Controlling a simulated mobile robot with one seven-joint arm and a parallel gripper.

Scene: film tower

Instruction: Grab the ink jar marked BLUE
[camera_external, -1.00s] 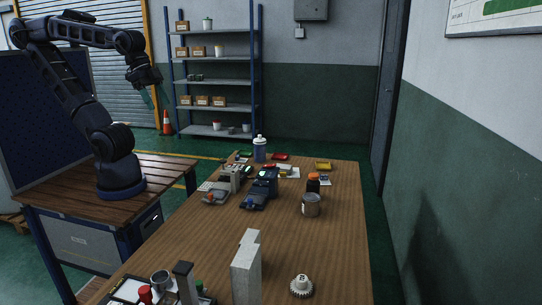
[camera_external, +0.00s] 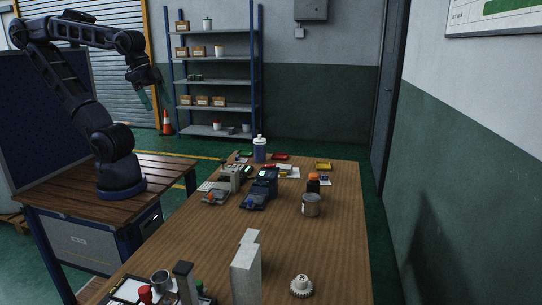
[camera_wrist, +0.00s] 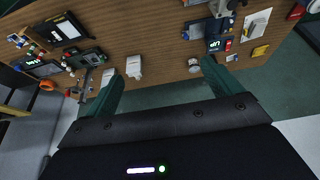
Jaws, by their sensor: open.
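No jar with a readable BLUE mark shows in either view; labels are too small to read. A white bottle with a blue band (camera_external: 259,150) stands at the far end. A red-topped item (camera_external: 145,294) sits at the near left edge, partly cut off. My gripper (camera_external: 152,99) hangs high at the left, above the side bench and away from these things. In the wrist view its teal fingers (camera_wrist: 162,86) are wide apart and empty.
Dark blue devices (camera_external: 262,187) stand mid-table. Grey upright blocks (camera_external: 246,270) and a white gear (camera_external: 301,286) are near the front. The right half of the table is mostly clear. A shelf rack (camera_external: 215,98) stands behind; a wall closes the right.

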